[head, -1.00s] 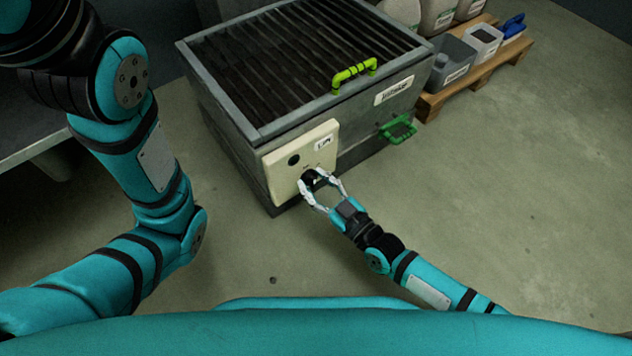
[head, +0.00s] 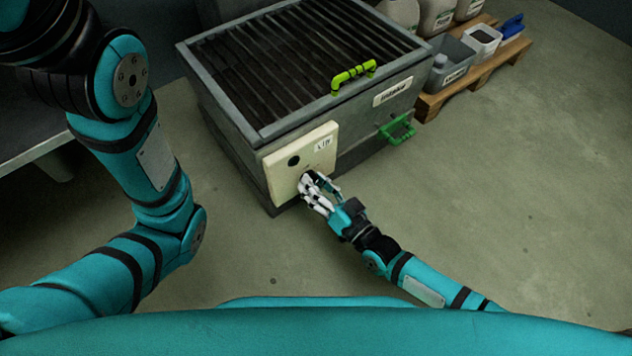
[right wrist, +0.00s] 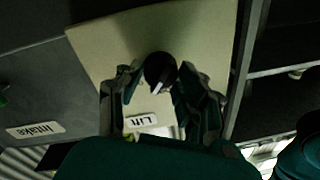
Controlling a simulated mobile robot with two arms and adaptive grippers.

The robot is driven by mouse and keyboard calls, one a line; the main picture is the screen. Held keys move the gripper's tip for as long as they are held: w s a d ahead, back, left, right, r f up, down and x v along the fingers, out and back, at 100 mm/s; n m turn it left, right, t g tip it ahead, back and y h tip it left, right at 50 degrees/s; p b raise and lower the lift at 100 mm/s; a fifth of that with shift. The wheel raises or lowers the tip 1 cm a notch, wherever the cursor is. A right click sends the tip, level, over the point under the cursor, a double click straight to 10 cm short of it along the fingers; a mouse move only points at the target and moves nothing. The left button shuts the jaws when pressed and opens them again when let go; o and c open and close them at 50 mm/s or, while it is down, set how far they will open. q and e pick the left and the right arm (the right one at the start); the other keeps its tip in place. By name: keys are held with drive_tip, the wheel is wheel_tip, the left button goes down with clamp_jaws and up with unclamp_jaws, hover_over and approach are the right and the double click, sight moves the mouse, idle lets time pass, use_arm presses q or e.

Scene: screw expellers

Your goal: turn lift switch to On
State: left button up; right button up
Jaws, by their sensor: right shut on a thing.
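The lift switch (right wrist: 160,70) is a round black knob with a white mark, on a cream panel (head: 320,157) at the front corner of the grey machine. A "Lift" label (right wrist: 142,120) shows on the panel in the right wrist view. My right gripper (head: 312,180) is at the panel, shut on the knob, with one finger on each side of it. The fingers also show in the right wrist view (right wrist: 158,82). In the head view the fingers mostly hide the knob. My left arm shows at the left, but its gripper is out of view.
The machine has a slatted top (head: 310,60), a lime handle (head: 353,73) and a green handle (head: 397,129). A black round part (head: 293,161) sits on the panel. A pallet (head: 470,80) with containers stands at the back right. The floor on the right is clear.

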drive_tip(key=m, duration=0.4)
drive_tip(key=shift+f, duration=0.1)
drive_tip(key=shift+m, duration=0.4)
drive_tip(key=o, duration=1.2)
drive_tip(key=shift+c, duration=0.2)
drive_tip(key=shift+s+d, duration=0.1)
drive_tip(key=v, duration=1.1)
drive_tip(key=shift+s+d, duration=0.15)
drive_tip(key=shift+s, duration=0.2)
drive_tip(key=shift+f, duration=0.1)
